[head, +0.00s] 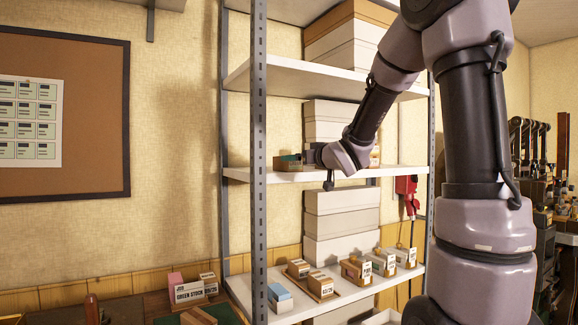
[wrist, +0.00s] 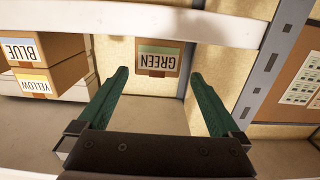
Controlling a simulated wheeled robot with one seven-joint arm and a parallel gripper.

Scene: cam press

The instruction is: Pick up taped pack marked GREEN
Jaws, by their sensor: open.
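The taped pack marked GREEN (wrist: 158,58) is a small brown carton with a pale green strip and a white label, which reads upside down in the wrist view. It stands on the middle shelf by the left post, and a small box there in the head view (head: 288,163) appears to be it. My gripper (wrist: 160,78) is open, its two green fingers apart and empty. The pack shows between and beyond the fingertips, apart from them. In the head view my gripper (head: 318,155) is at that shelf, just right of the pack, its fingers largely hidden.
Packs marked BLUE (wrist: 22,50) and YELLOW (wrist: 36,82) are stacked left of my fingers in the wrist view. The shelf post (wrist: 262,75) stands to the right. More cartons (head: 356,268) sit on the lower shelf. A shelf edge (wrist: 215,27) crosses the wrist view.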

